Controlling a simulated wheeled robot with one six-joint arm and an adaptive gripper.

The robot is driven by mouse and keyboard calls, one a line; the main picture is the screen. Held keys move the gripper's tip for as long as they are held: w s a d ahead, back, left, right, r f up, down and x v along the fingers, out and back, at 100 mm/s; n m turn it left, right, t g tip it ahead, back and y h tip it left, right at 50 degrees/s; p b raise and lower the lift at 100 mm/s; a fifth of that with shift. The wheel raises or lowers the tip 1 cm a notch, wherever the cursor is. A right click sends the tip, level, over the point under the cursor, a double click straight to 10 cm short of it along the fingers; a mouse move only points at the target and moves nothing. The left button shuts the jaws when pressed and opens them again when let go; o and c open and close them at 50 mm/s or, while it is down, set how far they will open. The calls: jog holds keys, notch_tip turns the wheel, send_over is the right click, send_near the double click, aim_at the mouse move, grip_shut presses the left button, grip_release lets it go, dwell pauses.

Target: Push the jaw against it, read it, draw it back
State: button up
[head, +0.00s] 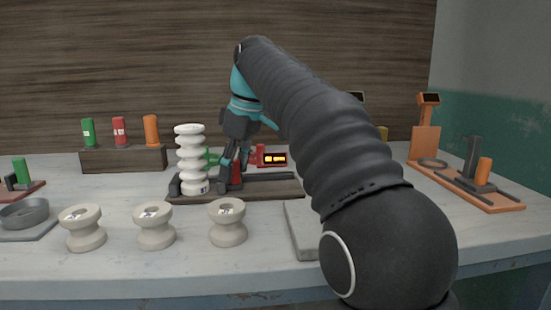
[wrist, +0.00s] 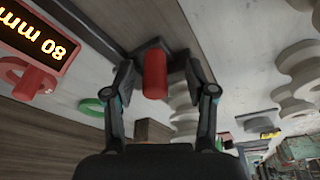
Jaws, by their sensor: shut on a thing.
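A white ribbed insulator (head: 191,150) stands upright on the left part of a dark measuring stand (head: 281,190). The stand has a red-framed display (head: 272,158); in the wrist view the display (wrist: 35,35) shows upside down and seems to read 80 mm. My gripper (head: 236,178) reaches down to the stand just right of the insulator. It is shut on a red upright handle (wrist: 155,73), which shows between the fingers in the wrist view. The jaw below the handle is mostly hidden by my fingers, so I cannot tell whether it touches the insulator.
Three white spools (head: 154,226) stand along the front. A dark block (head: 122,159) with green, red and orange pegs is behind left. A grey dish (head: 24,214) lies far left. An orange gauge (head: 465,187) stands right. My arm hides the middle right.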

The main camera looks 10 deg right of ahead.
aim_at(242, 188)
jog(key=shift+w+d+f, duration=0.25)
jog(key=shift+d+f, duration=0.35)
jog(key=shift+d, duration=0.05)
jog(key=shift+c, duration=0.7)
jog(key=shift+d, duration=0.15)
grip_shut()
jog(key=o, duration=1)
grip_release()
jog(key=shift+w+f, duration=0.1)
jog(key=shift+f, duration=0.05)
jog(key=o, duration=0.6)
jog(key=shift+r, duration=0.25)
jog(key=shift+r, duration=0.1)
notch_tip(242, 188, up, 3)
jog(key=p, duration=0.3)
jog(key=shift+p, duration=0.35)
jog(key=shift+r, duration=2.05)
